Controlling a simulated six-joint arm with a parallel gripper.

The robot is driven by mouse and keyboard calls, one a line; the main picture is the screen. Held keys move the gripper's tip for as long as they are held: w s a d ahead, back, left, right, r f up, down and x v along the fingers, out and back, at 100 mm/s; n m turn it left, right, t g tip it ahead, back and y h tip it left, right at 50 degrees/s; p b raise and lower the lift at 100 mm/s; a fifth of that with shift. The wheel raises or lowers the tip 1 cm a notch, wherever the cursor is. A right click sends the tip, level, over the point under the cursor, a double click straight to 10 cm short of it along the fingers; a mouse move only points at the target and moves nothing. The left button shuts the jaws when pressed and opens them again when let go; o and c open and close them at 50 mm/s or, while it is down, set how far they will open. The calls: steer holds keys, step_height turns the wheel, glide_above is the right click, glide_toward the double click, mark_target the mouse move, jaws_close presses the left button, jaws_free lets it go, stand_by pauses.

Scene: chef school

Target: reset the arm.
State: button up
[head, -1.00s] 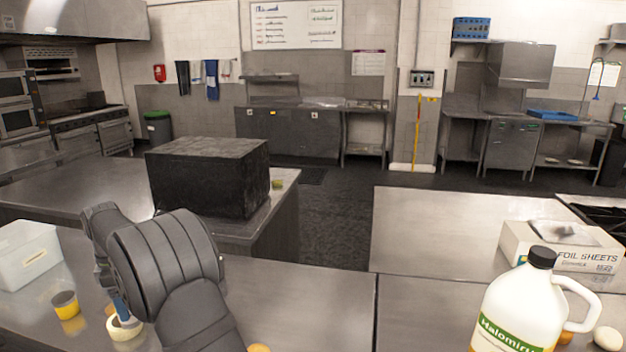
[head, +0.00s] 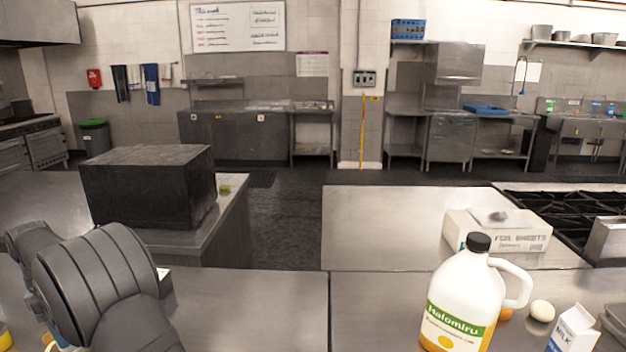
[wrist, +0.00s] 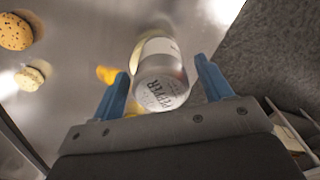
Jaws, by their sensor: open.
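My gripper (wrist: 160,75) shows in the wrist view with two blue fingers spread apart. A clear jar (wrist: 164,78) with a pale label and the word PEPPER stands between the fingers in that picture. I cannot tell whether the fingers touch it or how far off it is. In the head view my dark grey arm fills the lower left and hides nearly all of the gripper and the jar.
A white Halomiru jug (head: 463,305), a milk carton (head: 573,329) and an egg (head: 542,311) stand on the right counter. A foil sheets box (head: 497,232) is behind them, near the hob (head: 570,212). A black box (head: 148,187) stands beyond my arm. The middle counter is bare.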

step_height(320, 180, down, 3)
steer(key=shift+r, duration=0.15)
step_height(320, 180, up, 12)
steer(key=shift+f, duration=0.15)
step_height(320, 180, down, 12)
steer(key=shift+r, duration=0.2)
step_height(320, 180, up, 4)
steer(key=shift+f, duration=0.1)
steer(key=w+d+r, duration=0.5)
steer(key=d+r, duration=0.2)
steer(key=d, duration=0.4)
steer(key=w+d+f+m, duration=0.1)
steer(key=w+d+m, duration=0.15)
steer(key=d, duration=0.65)
steer(key=w+d+f+m, duration=0.2)
steer(key=d+m, duration=0.1)
steer(key=d, duration=0.7)
steer(key=w+d+f+m, duration=0.1)
steer(key=w+d+m, duration=0.1)
steer(key=d, duration=0.7)
steer(key=a+f, duration=0.4)
steer(key=a, duration=0.4)
steer(key=shift+w+f, duration=0.2)
steer(key=shift+f, duration=0.15)
